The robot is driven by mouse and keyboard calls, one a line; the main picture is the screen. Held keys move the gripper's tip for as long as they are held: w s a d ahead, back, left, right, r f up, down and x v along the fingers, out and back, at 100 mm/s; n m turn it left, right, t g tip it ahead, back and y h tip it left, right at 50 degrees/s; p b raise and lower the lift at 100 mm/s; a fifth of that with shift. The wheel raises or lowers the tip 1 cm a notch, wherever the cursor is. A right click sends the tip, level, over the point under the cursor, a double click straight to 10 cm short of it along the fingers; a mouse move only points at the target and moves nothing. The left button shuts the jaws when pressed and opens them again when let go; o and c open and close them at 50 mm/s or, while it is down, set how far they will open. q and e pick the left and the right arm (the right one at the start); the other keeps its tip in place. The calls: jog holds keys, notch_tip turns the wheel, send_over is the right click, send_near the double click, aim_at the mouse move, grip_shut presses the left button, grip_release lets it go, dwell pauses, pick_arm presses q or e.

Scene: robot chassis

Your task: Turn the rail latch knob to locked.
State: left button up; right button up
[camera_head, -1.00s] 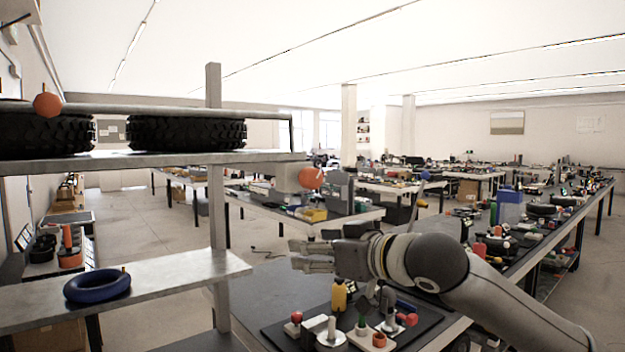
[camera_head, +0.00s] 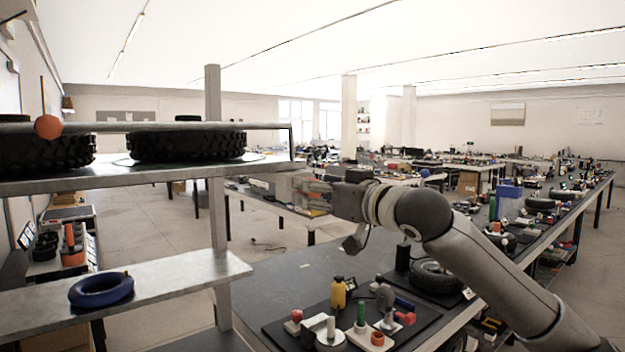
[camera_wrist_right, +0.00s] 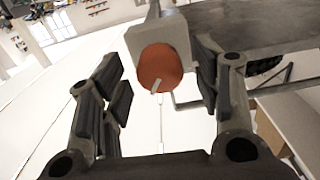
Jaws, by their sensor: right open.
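The round orange-red latch knob (camera_wrist_right: 158,64) shows in the wrist view on a pale grey block (camera_wrist_right: 160,30), with a short pale pointer mark slanting near its lower edge. My right gripper (camera_wrist_right: 160,84) is open, its dark finger pads on the left and right of the knob, with light gaps on the left. I cannot tell whether either pad touches it. In the head view my right gripper (camera_head: 318,195) is at the right end of the shelf rail (camera_head: 150,127) and largely covers the knob. My left gripper is out of view.
A second orange-red ball (camera_head: 47,127) is at the rail's left. Tyres (camera_head: 188,145) lie on the shelf, and a blue ring (camera_head: 101,290) on the lower one. A mat of small parts (camera_head: 420,325) lies below my arm.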

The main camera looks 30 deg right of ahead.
jog(key=shift+w, duration=0.9)
jog(key=shift+c, duration=0.2)
jog(key=c, duration=1)
jog(key=shift+p, duration=0.35)
jog(key=n+p, duration=0.3)
jog(key=n, duration=0.1)
jog(key=shift+r, duration=0.1)
jog(key=shift+n+p, duration=1.1)
jog(key=shift+n, duration=0.4)
